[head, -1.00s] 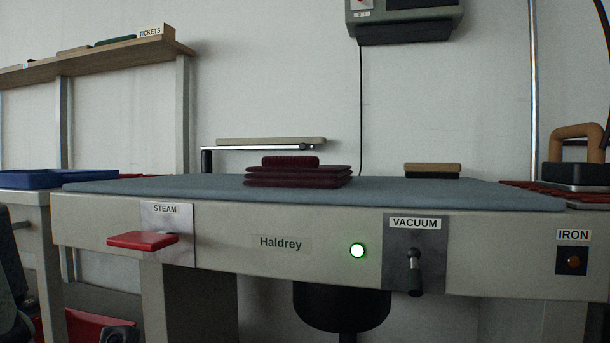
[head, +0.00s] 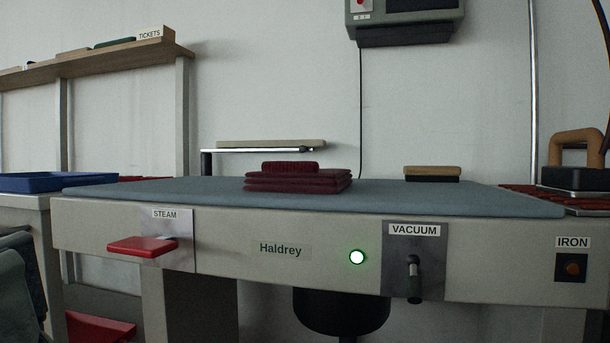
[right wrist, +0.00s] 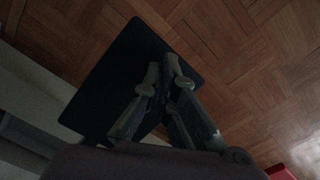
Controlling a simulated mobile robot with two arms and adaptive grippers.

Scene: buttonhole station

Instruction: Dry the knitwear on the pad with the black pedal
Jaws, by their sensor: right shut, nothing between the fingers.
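The dark red folded knitwear (head: 298,184) lies stacked on the blue-grey pad (head: 420,198) in the head view. In the right wrist view a flat black plate (right wrist: 128,62), which looks like the black pedal, lies below my right gripper (right wrist: 163,68) over the wooden floor. The gripper's fingers are shut and empty, and their tips appear over the plate. Whether they touch it I cannot tell. The head view does not show the black plate or my right fingertips. My left gripper is in neither view.
The station front has a red STEAM paddle (head: 143,246), a lit green lamp (head: 357,257), a black VACUUM lever (head: 414,280) hanging down and an IRON switch (head: 572,268). A wood-backed brush (head: 432,172) lies on the pad. An iron (head: 575,178) stands right. A blue tray (head: 58,182) is left.

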